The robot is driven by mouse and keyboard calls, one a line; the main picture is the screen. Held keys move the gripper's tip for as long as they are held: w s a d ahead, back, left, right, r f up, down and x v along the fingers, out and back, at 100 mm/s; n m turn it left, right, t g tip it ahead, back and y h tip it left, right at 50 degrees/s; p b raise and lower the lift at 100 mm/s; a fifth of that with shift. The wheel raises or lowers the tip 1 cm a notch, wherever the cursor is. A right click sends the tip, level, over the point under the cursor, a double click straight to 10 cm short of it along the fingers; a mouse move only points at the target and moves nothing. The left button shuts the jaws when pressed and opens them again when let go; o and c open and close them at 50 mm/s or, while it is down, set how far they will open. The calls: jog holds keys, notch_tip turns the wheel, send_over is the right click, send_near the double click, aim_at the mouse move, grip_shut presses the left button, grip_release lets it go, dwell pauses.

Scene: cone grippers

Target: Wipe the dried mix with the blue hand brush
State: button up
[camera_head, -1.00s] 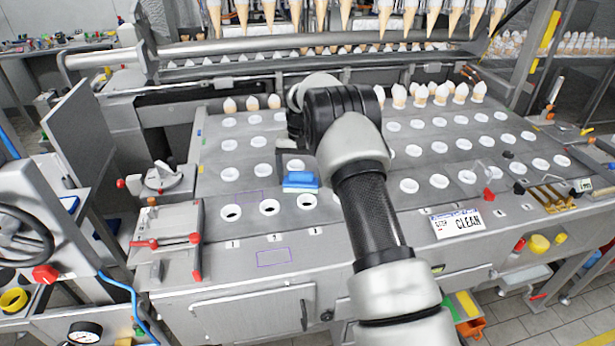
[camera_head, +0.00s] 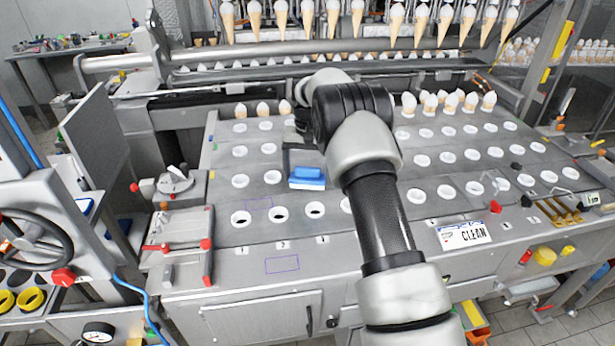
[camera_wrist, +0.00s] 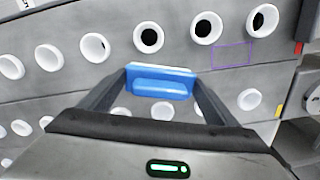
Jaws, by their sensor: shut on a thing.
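The blue hand brush (camera_head: 307,178) is over the grey metal deck (camera_head: 226,196), behind the front row of white-rimmed holes. My gripper (camera_head: 303,165) is shut on it. In the wrist view the brush (camera_wrist: 161,84) lies across between the two fingers of my gripper (camera_wrist: 160,76). I cannot tell whether the brush touches the deck. I cannot make out the dried mix. A thin purple rectangle (camera_head: 259,203) outlines a patch of deck just left of the brush; it also shows in the wrist view (camera_wrist: 231,54). Another purple rectangle (camera_head: 282,264) is on the front panel.
Rows of white-rimmed holes (camera_head: 240,181) cover the deck. Filled cones (camera_head: 452,101) stand along its back, and more cones (camera_head: 335,20) hang above. A CLEAN sign (camera_head: 464,233) is at the front right.

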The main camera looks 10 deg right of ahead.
jog(key=shift+r, duration=0.55)
jog(key=shift+r+p, duration=1.15)
jog(key=shift+r, duration=0.35)
